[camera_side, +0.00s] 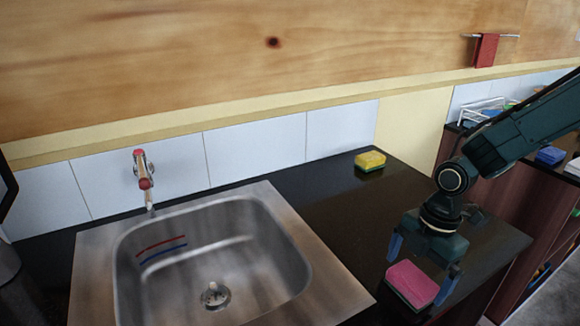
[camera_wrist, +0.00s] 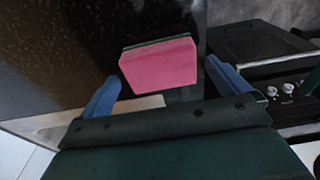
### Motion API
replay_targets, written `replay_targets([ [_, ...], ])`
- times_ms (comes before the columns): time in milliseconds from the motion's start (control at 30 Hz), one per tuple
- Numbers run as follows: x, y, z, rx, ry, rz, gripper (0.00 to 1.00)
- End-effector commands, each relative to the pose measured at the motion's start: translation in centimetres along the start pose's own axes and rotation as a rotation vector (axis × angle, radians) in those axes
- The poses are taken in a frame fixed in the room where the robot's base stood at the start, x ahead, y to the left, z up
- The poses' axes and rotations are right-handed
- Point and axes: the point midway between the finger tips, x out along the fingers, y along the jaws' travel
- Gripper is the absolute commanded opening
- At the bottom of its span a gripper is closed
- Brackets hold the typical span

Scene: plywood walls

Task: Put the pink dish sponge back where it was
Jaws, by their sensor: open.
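The pink dish sponge (camera_side: 412,284) lies flat on the black counter, to the right of the sink, with a dark underside. In the wrist view the pink sponge (camera_wrist: 160,64) is just beyond and between the fingertips. My gripper (camera_side: 422,268) is open, with one blue finger on each side above or around the sponge; I cannot tell whether either finger touches it. In the wrist view my gripper (camera_wrist: 163,80) shows both blue fingers apart with nothing held between them.
A steel sink (camera_side: 90,284) fills the counter's left part, with a tap (camera_side: 145,178) behind it. A yellow and green sponge (camera_side: 370,160) stands near the back wall. The counter (camera_side: 330,210) between it and the sink is clear. A red towel (camera_side: 486,50) hangs on the wall.

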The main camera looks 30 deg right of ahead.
Motion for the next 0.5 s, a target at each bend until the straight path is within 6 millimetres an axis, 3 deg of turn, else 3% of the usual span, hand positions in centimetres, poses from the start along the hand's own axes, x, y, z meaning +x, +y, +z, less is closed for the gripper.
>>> replay_targets([
  [500,-7.6,0.1,0.0,0.001,0.000,0.003,1.00],
])
